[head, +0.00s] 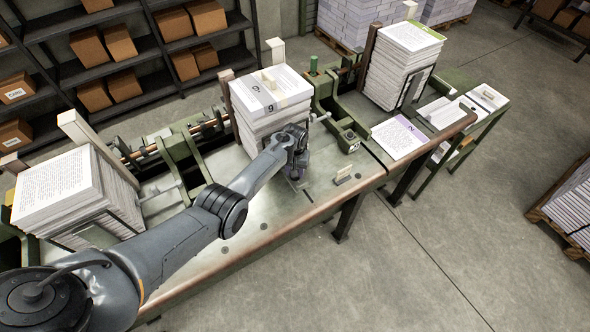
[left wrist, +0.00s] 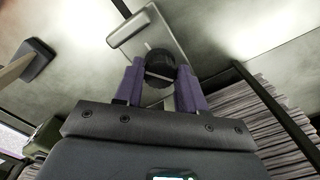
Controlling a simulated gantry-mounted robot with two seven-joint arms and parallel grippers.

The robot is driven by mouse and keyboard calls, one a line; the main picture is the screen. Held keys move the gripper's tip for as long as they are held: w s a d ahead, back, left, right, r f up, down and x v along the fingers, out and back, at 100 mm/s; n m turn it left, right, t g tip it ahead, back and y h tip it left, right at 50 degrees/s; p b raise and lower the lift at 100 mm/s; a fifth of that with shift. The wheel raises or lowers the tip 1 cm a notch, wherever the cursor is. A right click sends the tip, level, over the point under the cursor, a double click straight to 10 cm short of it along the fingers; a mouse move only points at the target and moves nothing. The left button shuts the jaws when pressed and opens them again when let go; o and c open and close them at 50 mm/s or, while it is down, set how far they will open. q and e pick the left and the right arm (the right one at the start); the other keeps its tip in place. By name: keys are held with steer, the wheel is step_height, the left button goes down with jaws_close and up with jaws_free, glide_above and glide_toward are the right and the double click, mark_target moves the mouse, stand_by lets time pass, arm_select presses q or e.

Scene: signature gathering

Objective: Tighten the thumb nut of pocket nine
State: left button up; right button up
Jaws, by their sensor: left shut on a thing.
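The stack of printed sheets marked with a 9-like numeral (head: 272,88) stands in the middle pocket of the machine. My left gripper (head: 296,178) is at the foot of this stack, on its front side. In the left wrist view, the purple fingers of my left gripper (left wrist: 160,88) are shut on a round black thumb nut (left wrist: 159,64), one finger on each side. The nut sits over a pale metal plate (left wrist: 150,30). In the head view the nut is hidden by my wrist. My right gripper is not in view.
Another stack (head: 72,190) stands at the left and one with a green-edged top (head: 408,50) at the back right. A purple-cornered sheet (head: 398,138) lies right of the middle pocket.

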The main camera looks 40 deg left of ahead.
arm_select(q)
steer(key=m, duration=0.4)
steer(key=shift+a+m, duration=0.1)
steer(key=shift+m, duration=1.4)
steer(key=o, duration=1.1)
steer(key=shift+c, duration=0.2)
